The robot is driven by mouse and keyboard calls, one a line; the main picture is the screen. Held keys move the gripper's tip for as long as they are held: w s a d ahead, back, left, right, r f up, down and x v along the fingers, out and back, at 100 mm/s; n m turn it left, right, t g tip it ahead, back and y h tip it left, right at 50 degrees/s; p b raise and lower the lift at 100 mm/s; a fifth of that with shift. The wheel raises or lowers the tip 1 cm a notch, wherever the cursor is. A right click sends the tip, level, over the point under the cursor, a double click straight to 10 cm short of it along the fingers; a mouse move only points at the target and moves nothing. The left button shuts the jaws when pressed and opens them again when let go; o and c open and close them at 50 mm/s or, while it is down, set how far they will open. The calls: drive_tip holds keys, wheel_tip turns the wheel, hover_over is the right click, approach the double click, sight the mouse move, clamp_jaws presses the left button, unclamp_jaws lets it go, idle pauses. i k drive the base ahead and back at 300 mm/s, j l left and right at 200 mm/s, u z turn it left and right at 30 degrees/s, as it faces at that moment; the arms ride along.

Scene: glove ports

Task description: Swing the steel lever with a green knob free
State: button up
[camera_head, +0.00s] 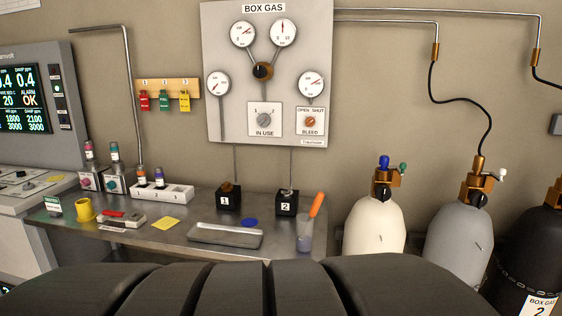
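A small green knob (403,167) shows at the right side of the brass valve (385,180) on top of the cream gas cylinder (375,224). A blue knob (384,161) stands upright on the same valve, just left of the green one. The steel lever under the green knob is too small to make out clearly, and I cannot tell how it is seated. A black handle is on the front of the valve. My gripper is not in view.
A grey cylinder (459,229) with a white-knobbed valve stands to the right, then a black cylinder (535,250). A cup holding an orange-handled tool (316,206) stands at the bench's right end. A hose (466,101) runs down to the grey cylinder. Dark shapes hide the bottom.

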sight(400, 170)
drive_tip(key=z, duration=1.05)
